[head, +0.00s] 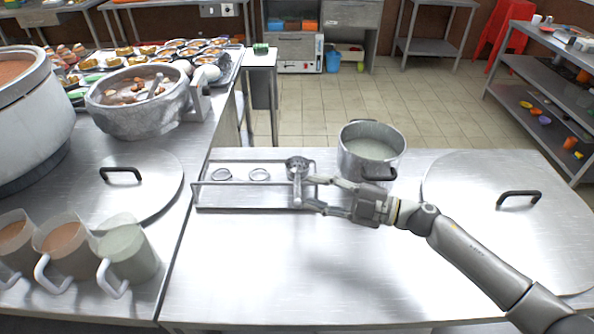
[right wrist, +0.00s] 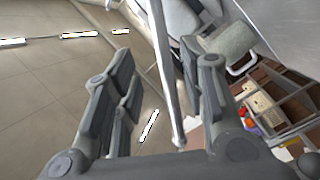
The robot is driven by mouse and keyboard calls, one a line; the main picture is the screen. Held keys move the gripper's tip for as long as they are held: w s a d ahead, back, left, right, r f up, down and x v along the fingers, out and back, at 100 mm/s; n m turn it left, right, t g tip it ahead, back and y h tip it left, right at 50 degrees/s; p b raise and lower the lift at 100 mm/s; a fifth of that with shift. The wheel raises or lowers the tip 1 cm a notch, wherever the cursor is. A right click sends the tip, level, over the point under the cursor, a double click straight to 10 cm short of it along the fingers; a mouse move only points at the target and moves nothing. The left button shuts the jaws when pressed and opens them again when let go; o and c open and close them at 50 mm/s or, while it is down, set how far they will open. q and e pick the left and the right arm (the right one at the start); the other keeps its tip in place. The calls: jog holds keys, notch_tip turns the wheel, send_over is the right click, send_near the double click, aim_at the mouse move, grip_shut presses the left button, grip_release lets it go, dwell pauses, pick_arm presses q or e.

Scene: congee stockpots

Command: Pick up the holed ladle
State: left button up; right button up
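The holed ladle (head: 297,164) hangs at the right end of a metal rack, with its round perforated bowl at the top and its handle pointing down toward the front. My right gripper (head: 311,192) comes in from the right, its fingers spread and their tips close to the handle. In the right wrist view, a long grey rod that looks like the ladle handle (right wrist: 164,70) runs between the open fingers (right wrist: 158,80), with gaps visible on both sides. My left gripper is not in view.
A metal stockpot (head: 371,165) stands just behind my right gripper. A large lid (head: 480,225) lies at right. The front of the steel table is clear.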

aim_at(298, 185)
jog(key=x, duration=0.2)
jog(key=p+x, duration=0.1)
jog(key=x, duration=0.1)
jog(key=shift+w+a+f, duration=0.1)
jog(key=shift+a+f, duration=0.1)
jog(key=shift+a, duration=0.15)
jog(key=shift+w+a+f, duration=0.1)
jog(key=shift+a, duration=0.05)
jog(key=shift+c, duration=0.6)
jog(key=c, duration=0.5)
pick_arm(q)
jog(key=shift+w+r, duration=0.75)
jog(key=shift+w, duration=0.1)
pick_arm(e)
grip_shut()
